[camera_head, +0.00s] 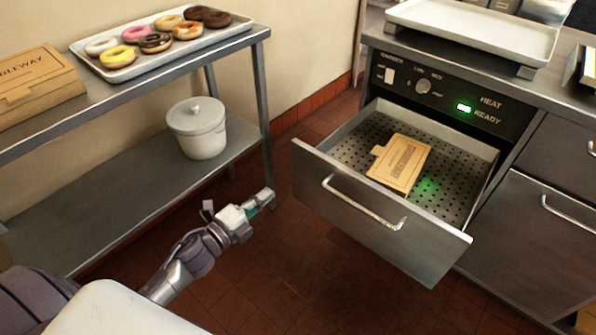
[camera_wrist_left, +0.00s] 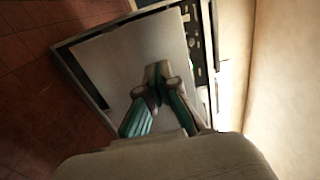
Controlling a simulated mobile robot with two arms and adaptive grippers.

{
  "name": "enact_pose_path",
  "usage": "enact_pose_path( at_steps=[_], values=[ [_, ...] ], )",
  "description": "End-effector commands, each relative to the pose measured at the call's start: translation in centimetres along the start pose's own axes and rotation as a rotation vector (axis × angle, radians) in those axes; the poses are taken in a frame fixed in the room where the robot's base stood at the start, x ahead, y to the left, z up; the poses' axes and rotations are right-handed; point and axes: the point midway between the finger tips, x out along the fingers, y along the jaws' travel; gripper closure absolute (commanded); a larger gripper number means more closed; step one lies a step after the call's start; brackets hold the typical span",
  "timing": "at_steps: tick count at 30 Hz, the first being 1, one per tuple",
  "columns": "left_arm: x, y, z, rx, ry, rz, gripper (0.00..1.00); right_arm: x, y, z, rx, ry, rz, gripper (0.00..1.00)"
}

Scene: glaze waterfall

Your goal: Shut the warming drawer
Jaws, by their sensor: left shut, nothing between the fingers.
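The warming drawer (camera_head: 378,215) is pulled out from under the counter, with a steel front and a bar handle (camera_head: 362,203). A flat cardboard box (camera_head: 400,163) lies on its perforated floor (camera_head: 440,190). My left gripper (camera_head: 262,203) is left of the drawer front, apart from it, with its fingers shut and empty. In the left wrist view the shut fingers (camera_wrist_left: 158,74) appear in front of a pale flat panel (camera_wrist_left: 110,60), which seems to be the drawer front. My right gripper is not in view.
A control panel (camera_head: 450,95) with a lit green light is above the drawer. A steel shelf (camera_head: 150,185) at the left holds a lidded white pot (camera_head: 198,128), a tray of donuts (camera_head: 120,72) and a cardboard box (camera_head: 36,85). Red tiled floor (camera_head: 280,290) lies open before the drawer.

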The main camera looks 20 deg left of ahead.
Motion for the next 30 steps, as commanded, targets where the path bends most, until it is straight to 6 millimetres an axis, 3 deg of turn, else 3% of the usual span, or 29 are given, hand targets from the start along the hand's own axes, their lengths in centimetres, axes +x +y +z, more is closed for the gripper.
enact_pose_path(
  at_steps=[16,21,30],
  values=[
    [10.8,0.0,0.1,-0.005,-0.002,0.0,1.0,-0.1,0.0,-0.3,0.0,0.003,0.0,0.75],
    [12.4,0.0,0.1,-0.005,-0.003,0.001,1.0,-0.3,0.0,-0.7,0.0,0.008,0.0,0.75],
    [12.8,0.1,0.1,-0.006,-0.003,0.003,1.0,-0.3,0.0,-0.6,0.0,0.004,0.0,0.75]
  ],
)
